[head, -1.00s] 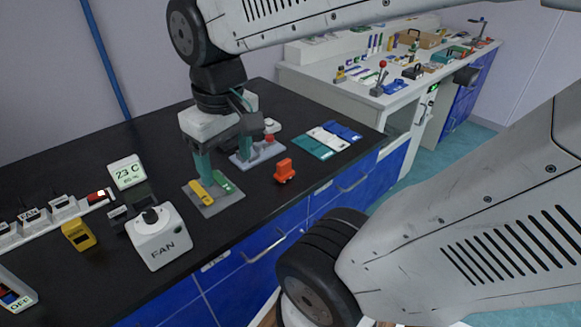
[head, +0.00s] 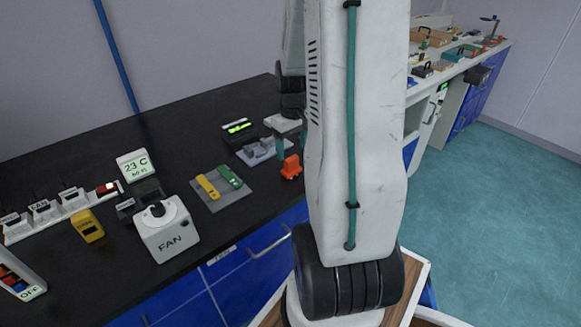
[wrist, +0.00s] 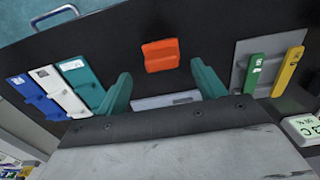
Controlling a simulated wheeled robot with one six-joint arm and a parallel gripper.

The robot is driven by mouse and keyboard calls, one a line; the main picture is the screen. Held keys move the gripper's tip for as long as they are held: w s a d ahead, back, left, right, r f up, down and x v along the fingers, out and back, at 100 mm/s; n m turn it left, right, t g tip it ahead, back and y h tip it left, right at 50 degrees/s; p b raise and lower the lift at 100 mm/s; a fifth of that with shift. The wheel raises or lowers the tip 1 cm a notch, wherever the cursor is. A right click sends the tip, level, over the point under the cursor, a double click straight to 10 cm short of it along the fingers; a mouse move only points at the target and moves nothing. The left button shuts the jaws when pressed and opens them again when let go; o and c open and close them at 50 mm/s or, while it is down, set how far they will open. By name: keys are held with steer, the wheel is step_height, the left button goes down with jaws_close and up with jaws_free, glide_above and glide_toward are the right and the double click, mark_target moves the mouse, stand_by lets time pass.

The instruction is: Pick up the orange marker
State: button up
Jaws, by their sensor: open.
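The orange marker (head: 291,167), a small blocky orange piece, sits on the black bench near its front edge, partly against my arm's outline in the head view. In the wrist view the orange marker (wrist: 160,55) lies just beyond and between my fingertips, with nothing touching it. My gripper (wrist: 162,82) is open and empty, its two teal fingers spread wide. In the head view my arm hides most of the gripper.
A grey plate (head: 222,201) with yellow and green pieces lies left of the marker. The fan box (head: 166,229) stands further left. Blue, white and teal cards (wrist: 66,92) lie on the marker's other side. A grey fixture (head: 262,152) sits behind the marker.

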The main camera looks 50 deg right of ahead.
mark_target(291, 158)
step_height(291, 158, down, 5)
steer(key=shift+w+a+f, duration=0.1)
steer(key=shift+f, duration=0.1)
steer(key=shift+c, duration=0.3)
steer(key=c, duration=1.1)
steer(key=shift+o, duration=0.2)
steer(key=shift+r, duration=0.1)
